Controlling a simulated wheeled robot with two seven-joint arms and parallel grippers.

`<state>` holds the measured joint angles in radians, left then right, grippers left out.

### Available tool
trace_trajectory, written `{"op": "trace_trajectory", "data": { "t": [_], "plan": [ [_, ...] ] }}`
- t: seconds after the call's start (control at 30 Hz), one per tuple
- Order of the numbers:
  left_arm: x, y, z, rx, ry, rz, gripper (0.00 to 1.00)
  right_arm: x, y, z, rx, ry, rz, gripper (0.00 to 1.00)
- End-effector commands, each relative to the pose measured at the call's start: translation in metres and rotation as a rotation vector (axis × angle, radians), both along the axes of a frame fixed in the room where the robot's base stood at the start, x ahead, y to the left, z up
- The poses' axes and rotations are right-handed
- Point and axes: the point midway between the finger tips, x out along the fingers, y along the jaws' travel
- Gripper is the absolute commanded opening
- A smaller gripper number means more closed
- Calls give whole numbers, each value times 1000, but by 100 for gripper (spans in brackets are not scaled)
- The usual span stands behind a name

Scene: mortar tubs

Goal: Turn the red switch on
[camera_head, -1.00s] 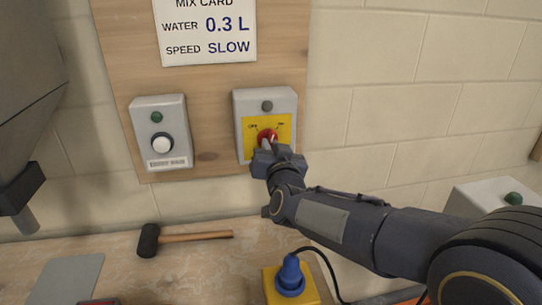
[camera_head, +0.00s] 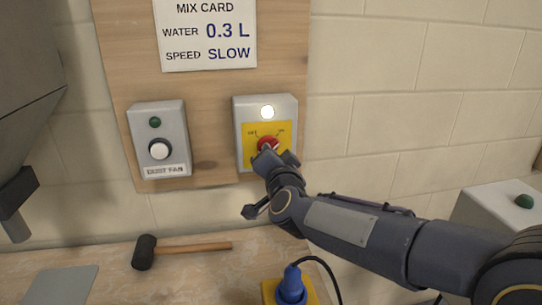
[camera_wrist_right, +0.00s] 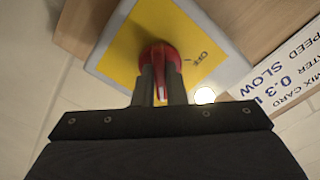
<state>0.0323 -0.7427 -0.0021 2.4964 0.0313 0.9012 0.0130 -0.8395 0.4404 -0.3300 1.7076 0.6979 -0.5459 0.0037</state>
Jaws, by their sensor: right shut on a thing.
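The red switch (camera_head: 268,143) is a rotary knob on a yellow plate, with "OFF" and "ON" marks, on a grey box (camera_head: 240,110) on the wooden board. The round lamp (camera_head: 267,112) above it is lit white. My right gripper (camera_head: 273,157) is at the knob and partly hides it. In the right wrist view its two fingers (camera_wrist_right: 160,85) are shut on the knob's red handle (camera_wrist_right: 161,75), one on each side. The lit lamp also shows in that view (camera_wrist_right: 204,96). My left gripper is not in view.
A dust fan box (camera_head: 160,140) with a white button and dark green lamp is to the left. A mix card (camera_head: 208,35) hangs above. A mallet (camera_head: 190,247) and a blue plug on a yellow socket (camera_head: 290,288) are on the bench below. A grey box (camera_head: 490,215) stands at right.

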Motion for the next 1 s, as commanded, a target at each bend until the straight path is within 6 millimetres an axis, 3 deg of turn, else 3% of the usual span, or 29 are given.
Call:
{"op": "trace_trajectory", "data": {
  "t": [0.33,0.37,0.5,0.83,1.0],
  "plan": [
    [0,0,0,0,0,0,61,0,0,-1,4,3,1,0],
    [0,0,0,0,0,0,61,0,0,-1,4,4,0,15],
    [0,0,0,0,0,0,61,0,0,-1,4,3,1,33],
    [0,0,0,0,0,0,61,-4,-1,0,3,1,1,33],
    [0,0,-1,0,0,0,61,-27,-5,0,5,2,4,33]
  ]
}}
